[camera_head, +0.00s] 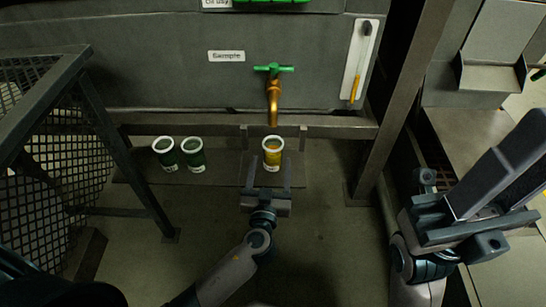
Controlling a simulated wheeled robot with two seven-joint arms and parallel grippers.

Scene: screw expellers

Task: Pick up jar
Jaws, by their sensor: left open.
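A jar with a white rim and yellow contents (272,155) stands upright on a small shelf directly under the brass tap (273,100). My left gripper (268,172) points away from me toward this jar. It is open, with one finger to each side of the jar's lower part; I cannot tell whether they touch it. Two dark green jars with white rims, one at the left (165,153) and one beside it (194,154), stand further left. My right gripper (508,165) is at the right, away from the jars; its finger gap is unclear.
A grey tank with a "Sample" label (226,56) stands behind the tap. A mesh-sided frame (60,140) is at the left. A slanted metal post (400,90) stands right of the tap. The floor (320,220) between them is clear.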

